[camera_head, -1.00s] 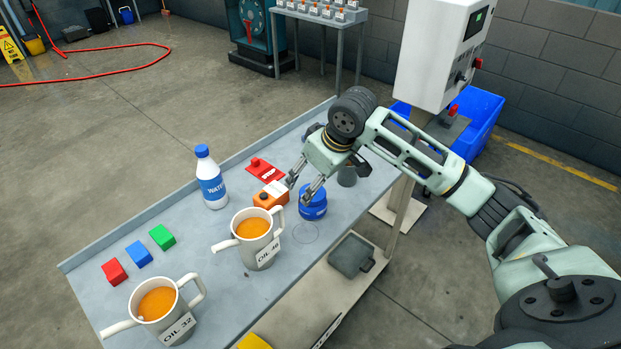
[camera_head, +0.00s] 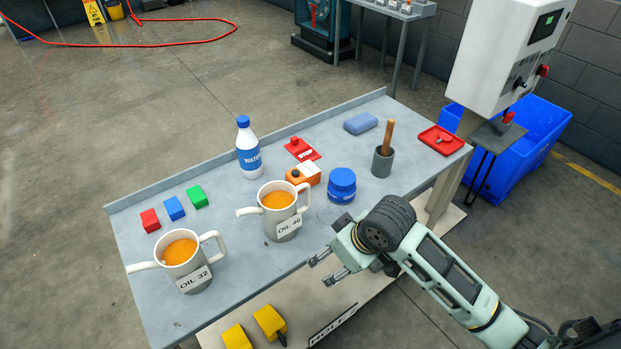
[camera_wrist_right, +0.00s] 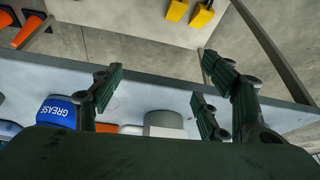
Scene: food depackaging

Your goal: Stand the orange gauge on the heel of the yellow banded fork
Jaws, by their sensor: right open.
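A small orange box-shaped thing with a pale face (camera_head: 303,174), which may be the orange gauge, lies on the grey table (camera_head: 225,240) between the OIL 46 mug and the blue jar. Two yellow pieces (camera_head: 268,320) show low under the table's front edge, and also at the top of the wrist view (camera_wrist_right: 202,15). I cannot tell a banded fork or its heel. My right gripper (camera_head: 321,271) is open and empty at the table's front edge, apart from the orange thing. Its spread fingers (camera_wrist_right: 160,92) show in the wrist view. My left gripper is not in view.
Mugs marked OIL 46 (camera_head: 280,215) and OIL 32 (camera_head: 185,262), a water bottle (camera_head: 248,152), the blue jar (camera_head: 341,187) and a grey cup with a wooden handle (camera_head: 383,160) stand on the table. A red tray (camera_head: 441,141) is at the right end.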

